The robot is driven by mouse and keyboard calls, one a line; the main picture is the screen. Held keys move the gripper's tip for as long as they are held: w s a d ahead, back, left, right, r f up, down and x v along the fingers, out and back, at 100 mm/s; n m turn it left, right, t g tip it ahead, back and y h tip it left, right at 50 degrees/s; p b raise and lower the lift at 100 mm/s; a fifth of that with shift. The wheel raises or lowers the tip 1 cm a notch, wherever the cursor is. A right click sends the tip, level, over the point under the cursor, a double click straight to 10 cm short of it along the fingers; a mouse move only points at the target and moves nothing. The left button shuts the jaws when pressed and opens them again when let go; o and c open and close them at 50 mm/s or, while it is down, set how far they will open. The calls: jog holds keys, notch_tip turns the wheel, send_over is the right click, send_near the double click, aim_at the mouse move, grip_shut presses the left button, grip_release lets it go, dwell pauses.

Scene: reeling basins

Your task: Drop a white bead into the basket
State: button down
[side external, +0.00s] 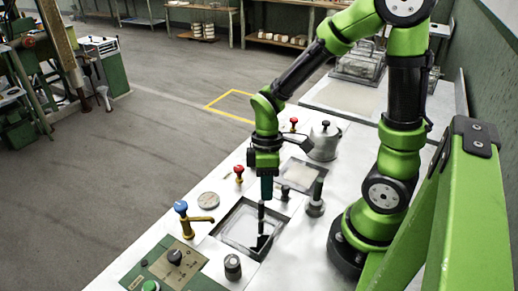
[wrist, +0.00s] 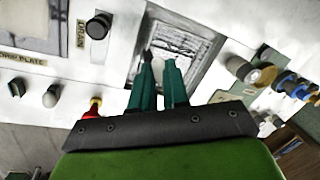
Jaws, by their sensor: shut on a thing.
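My gripper (side external: 263,203) points straight down over a dark-framed square basin (side external: 225,237) in the metal counter. In the wrist view its two teal fingers (wrist: 159,72) stand a small gap apart, over the same basin (wrist: 187,22). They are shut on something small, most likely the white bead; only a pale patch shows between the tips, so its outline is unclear. A pale grid-like panel lies inside the basin; I cannot tell whether it is the basket. A black shape below the fingers in the side view is too small to identify.
A brass tap with a blue top (side external: 183,208) stands left of the basin. A dark cylinder (side external: 316,198) and a lidded metal pot (side external: 324,142) stand right and behind. A green control panel (side external: 165,268) and a black knob (side external: 232,266) are at the front.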

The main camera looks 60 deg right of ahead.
jog(key=a+f+n, duration=0.2)
jog(key=a+f, duration=0.3)
jog(key=f, duration=0.1)
jog(key=shift+s+f+n, duration=0.15)
jog(key=shift+s+n, duration=0.15)
jog(key=shift+s, duration=0.05)
dwell(0.6)
jog(key=c, duration=1.1)
grip_release()
jog(key=shift+o, duration=0.5)
jog(key=o, duration=0.3)
jog(key=shift+o, duration=0.2)
